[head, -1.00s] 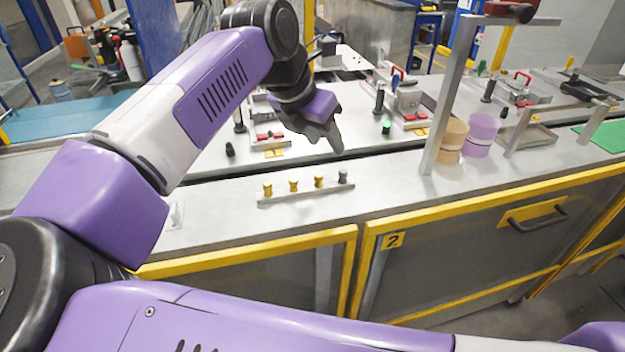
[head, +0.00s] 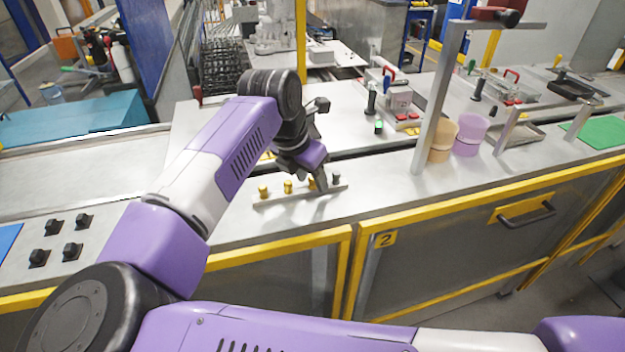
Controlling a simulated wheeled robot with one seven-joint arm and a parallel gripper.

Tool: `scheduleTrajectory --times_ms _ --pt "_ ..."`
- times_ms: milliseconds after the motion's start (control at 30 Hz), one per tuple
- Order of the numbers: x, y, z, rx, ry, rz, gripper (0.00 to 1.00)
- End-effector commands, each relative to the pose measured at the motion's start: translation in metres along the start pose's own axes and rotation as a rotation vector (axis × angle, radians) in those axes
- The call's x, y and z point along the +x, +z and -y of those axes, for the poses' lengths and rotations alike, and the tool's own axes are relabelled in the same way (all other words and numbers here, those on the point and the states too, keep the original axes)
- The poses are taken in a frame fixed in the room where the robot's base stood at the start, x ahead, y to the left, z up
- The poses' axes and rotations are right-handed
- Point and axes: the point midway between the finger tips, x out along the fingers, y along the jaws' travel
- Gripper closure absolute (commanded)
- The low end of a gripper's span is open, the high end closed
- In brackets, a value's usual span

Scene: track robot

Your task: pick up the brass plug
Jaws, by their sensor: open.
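Several small plugs stand in a row on a pale rail (head: 272,202) on the bench. Brass plugs are at the left (head: 263,191) and beside it (head: 288,187). A third brass plug (head: 312,184) is partly hidden by my gripper (head: 321,186). A grey plug (head: 337,178) stands at the right end. My gripper is open and points down, its fingers low over the right part of the rail, close to the third brass plug and the grey plug. I cannot tell whether the fingers are around either plug.
A metal post (head: 437,110) rises to the right, with orange (head: 444,140) and purple (head: 469,134) containers beside it. Black knobs (head: 54,227) are at the left. The bench between them and the rail is clear. A yellow edge (head: 250,252) runs along the bench front.

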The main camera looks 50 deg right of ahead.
Motion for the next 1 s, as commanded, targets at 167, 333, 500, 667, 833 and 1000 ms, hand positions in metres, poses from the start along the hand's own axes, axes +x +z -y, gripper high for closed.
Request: scheduleTrajectory --times_ms 167,333,500,667,833,1000 --pt "0.0 0.0 0.0 0.0 0.0 0.0 0.57" --pt "0.0 0.0 0.0 0.0 0.0 0.0 0.9" --pt "0.0 0.0 0.0 0.0 0.0 0.001 1.0" --pt "0.0 0.0 0.0 0.0 0.0 0.001 1.0" --pt "-0.004 0.001 -0.001 0.001 0.002 0.0 1.0" --pt "-0.018 0.007 -0.001 0.002 0.004 0.001 1.0"
